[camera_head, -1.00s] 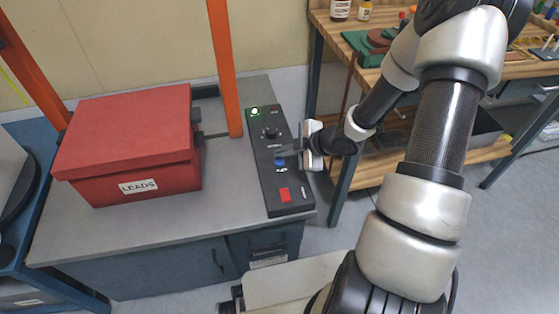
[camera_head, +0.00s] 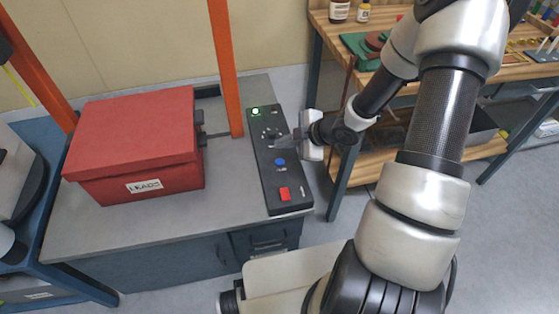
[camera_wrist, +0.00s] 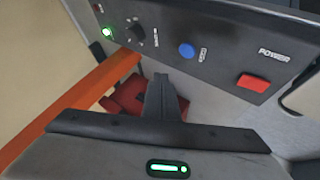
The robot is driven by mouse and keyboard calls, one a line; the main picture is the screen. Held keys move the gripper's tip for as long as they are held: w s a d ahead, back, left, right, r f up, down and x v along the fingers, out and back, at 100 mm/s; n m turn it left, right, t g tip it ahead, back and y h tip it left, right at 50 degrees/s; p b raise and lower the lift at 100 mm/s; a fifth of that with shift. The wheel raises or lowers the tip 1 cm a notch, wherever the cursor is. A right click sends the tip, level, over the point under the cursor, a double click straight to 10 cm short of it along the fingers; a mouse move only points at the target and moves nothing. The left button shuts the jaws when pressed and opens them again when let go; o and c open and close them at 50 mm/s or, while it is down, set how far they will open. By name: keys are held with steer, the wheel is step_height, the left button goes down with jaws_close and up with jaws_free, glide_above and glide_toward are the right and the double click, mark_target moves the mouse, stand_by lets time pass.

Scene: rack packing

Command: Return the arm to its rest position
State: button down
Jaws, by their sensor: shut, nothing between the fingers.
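My gripper (camera_head: 282,143) is shut and empty. In the head view it is over the black control panel (camera_head: 267,180), its fingers pointing left across the panel between the knob and the blue button (camera_head: 280,162). In the wrist view its closed fingers (camera_wrist: 162,97) stand at the middle, below the panel in the picture, with nothing between them. I cannot tell the exact gap to the panel. My arm reaches out from the lower right and bends down to the panel.
A red box (camera_head: 133,150) labelled LEADS sits on the grey bench (camera_head: 160,228). An orange post (camera_head: 225,75) rises close to the panel's left. A green light (camera_head: 255,111) glows on the panel, and a red power switch (camera_head: 285,194) is near its front. A wooden workbench (camera_head: 385,172) stands behind my arm.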

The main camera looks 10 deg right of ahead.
stand_by(0.4)
steer(key=s+d+r+m+t+h, duration=0.1)
steer(key=d+r+m+h, duration=0.3)
steer(key=r, duration=0.7)
steer(key=d+r+m+h, duration=0.4)
steer(key=r, duration=0.8)
steer(key=s+a+r+m, duration=0.4)
steer(key=s+r+m, duration=0.1)
steer(key=s+r, duration=0.45)
steer(key=s+a+f+m+g+y, duration=0.15)
steer(key=s+a+m, duration=0.25)
steer(key=s, duration=0.9)
step_height(320, 180, up, 18)
steer(key=p, duration=1.8)
steer(key=shift+s+a+f+g, duration=0.2)
steer(key=shift+s+a+g, duration=0.15)
steer(key=shift+a, duration=0.1)
